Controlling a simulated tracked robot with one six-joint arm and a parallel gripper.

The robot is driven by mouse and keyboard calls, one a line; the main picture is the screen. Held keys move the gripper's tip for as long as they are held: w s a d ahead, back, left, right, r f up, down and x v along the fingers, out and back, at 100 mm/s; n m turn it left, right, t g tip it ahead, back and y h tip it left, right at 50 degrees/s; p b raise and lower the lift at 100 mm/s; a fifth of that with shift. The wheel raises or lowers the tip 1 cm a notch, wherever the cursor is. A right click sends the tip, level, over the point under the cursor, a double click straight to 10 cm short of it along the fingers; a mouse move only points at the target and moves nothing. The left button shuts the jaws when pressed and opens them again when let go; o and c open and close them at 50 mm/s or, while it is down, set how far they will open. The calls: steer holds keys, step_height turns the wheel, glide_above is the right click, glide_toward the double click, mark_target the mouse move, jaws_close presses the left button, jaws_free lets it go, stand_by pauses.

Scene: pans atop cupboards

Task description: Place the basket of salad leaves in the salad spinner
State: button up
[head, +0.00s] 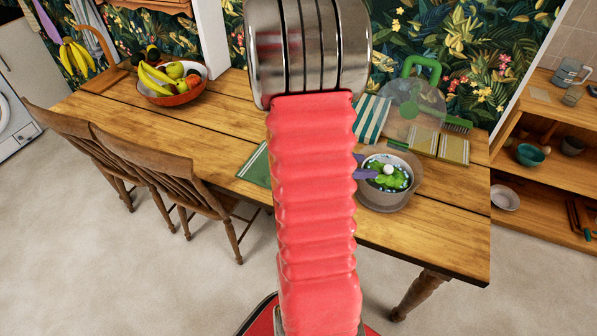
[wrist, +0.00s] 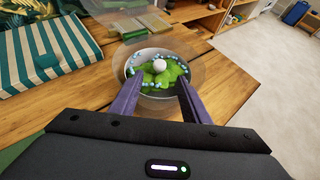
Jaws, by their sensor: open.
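The basket of salad leaves (wrist: 157,72) holds green leaves around a white central knob and sits inside the clear spinner bowl (wrist: 191,52). In the head view the basket (head: 388,178) and the spinner bowl (head: 388,204) stand on the table's right part. My gripper (wrist: 157,92) is open, its two purple fingers apart at the basket's near side. Nothing is seen clamped between them. In the head view the purple fingertips (head: 366,167) show at the basket's left edge, the rest hidden by my red arm. Whether the fingers touch the basket is unclear.
A clear lid with a green handle (head: 421,70) stands behind the bowl on the wooden table (head: 215,125). A fruit bowl (head: 176,97) is at the left. Chairs (head: 165,165) line the near side.

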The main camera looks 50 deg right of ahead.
steer(key=w+a+r+m+t+y, duration=0.3)
steer(key=w+a+r+m+t, duration=0.1)
steer(key=a, duration=1.1)
steer(key=w+a+r+m+t+y, duration=0.3)
steer(key=a+r, duration=0.4)
steer(key=a, duration=0.8)
steer(key=w+a+r+m+t+y, duration=0.4)
steer(key=w+a+r+m, duration=0.1)
steer(key=a, duration=1)
steer(key=shift+w+a+r+t+y, duration=0.15)
steer(key=shift+a+r+t+y, duration=0.2)
steer(key=shift+r, duration=0.15)
steer(key=shift+c, duration=0.5)
steer(key=shift+c, duration=0.7)
steer(key=shift+d, duration=0.15)
steer(key=shift+c, duration=0.2)
